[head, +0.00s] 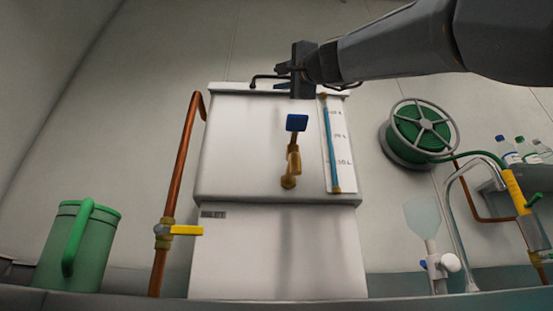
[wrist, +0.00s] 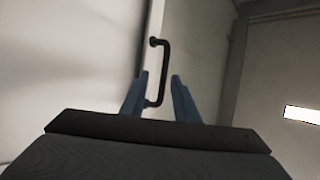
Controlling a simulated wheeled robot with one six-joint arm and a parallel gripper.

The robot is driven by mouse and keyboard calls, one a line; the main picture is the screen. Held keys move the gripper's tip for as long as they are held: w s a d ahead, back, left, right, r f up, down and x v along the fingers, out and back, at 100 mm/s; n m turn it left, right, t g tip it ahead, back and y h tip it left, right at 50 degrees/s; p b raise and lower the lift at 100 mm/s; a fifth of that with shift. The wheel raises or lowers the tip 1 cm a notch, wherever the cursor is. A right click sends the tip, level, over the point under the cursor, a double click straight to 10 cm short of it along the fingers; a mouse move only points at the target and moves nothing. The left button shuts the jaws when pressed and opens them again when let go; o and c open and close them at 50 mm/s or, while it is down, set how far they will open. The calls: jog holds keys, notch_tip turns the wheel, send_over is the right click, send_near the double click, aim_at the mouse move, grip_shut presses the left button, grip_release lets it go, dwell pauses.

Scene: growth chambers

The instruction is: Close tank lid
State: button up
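The white tank (head: 245,150) stands against the back wall, with its lid (head: 225,88) showing as a thin slab edge-on along the top. From this low view I cannot tell whether the lid is fully down. A black handle (head: 268,77) shows at the lid's level, partly hidden by my gripper (head: 296,72). In the wrist view the handle (wrist: 167,62) is a C-shaped bar beside a white panel. My gripper's two blue fingers (wrist: 160,76) are apart, with the handle's lower part between them. No clear contact shows.
A tap with a blue handle (head: 297,123) and a level gauge (head: 336,150) are on the tank's front. A copper pipe with a yellow valve lever (head: 186,230) and a green jug (head: 78,250) are left. A hose reel (head: 420,132) and a sink faucet (head: 463,230) are right.

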jog(key=b+v, duration=0.1)
jog(key=v, duration=0.3)
jog(key=shift+s+d+b, duration=0.1)
jog(key=shift+s+b, duration=0.2)
jog(key=shift+s, duration=0.05)
